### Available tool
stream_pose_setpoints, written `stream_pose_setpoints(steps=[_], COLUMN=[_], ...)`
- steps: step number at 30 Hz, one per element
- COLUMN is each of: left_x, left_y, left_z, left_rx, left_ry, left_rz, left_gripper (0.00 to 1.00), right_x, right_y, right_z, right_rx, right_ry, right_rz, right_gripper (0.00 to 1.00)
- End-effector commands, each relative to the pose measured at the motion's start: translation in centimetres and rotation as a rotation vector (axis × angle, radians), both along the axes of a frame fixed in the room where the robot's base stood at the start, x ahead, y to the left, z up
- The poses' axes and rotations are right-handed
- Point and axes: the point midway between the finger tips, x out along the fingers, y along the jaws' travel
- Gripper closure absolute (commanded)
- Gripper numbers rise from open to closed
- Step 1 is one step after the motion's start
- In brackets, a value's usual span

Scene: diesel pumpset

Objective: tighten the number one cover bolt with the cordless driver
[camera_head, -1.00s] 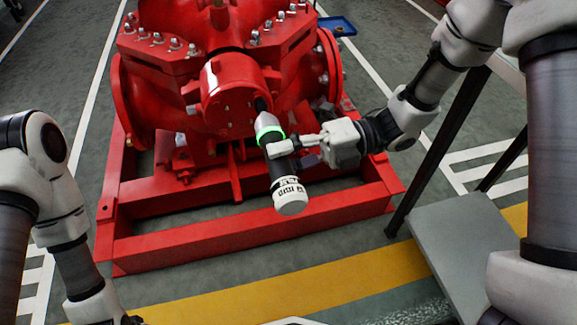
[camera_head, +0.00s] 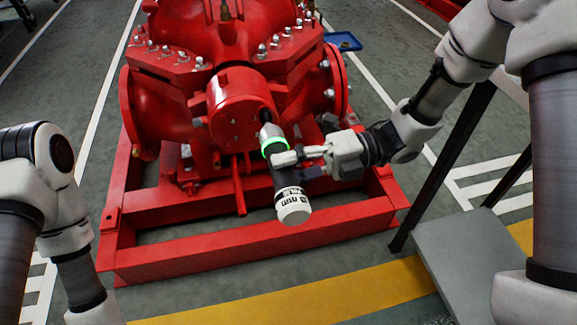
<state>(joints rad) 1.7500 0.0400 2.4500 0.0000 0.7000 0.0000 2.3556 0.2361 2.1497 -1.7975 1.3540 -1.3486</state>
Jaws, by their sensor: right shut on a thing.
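The cordless driver (camera_head: 284,180) is a dark cylinder with a white end cap and a green glowing ring. My right gripper (camera_head: 284,158) is shut on its body from the right. The driver's dark tip points up and away at the round red bearing cover (camera_head: 232,112) on the pump's front. The tip meets or overlaps the cover's right edge; I cannot tell whether it is seated on a bolt. The number one bolt cannot be picked out here. My left arm is at the left edge, and its gripper is out of view.
The red pump (camera_head: 165,105) with several flange bolts stands on a red base frame (camera_head: 215,248). A blue tray (camera_head: 343,41) lies on the floor behind. A grey step or platform (camera_head: 468,262) with dark legs stands at the right. Yellow and white lines mark the floor.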

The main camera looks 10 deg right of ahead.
Motion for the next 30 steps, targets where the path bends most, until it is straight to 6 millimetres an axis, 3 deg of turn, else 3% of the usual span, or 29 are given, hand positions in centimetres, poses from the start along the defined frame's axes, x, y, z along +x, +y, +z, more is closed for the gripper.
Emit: stream_pose_setpoints(steps=[30], left_x=[0.00], left_y=[0.00], left_z=[-0.06], left_rx=[0.000], left_ry=[0.000], left_rz=[0.000], left_gripper=[0.41], right_x=[0.52], right_y=[0.00], right_z=[0.08], right_rx=[0.002], right_ry=[-0.001], right_rz=[0.000], right_gripper=[1.00])
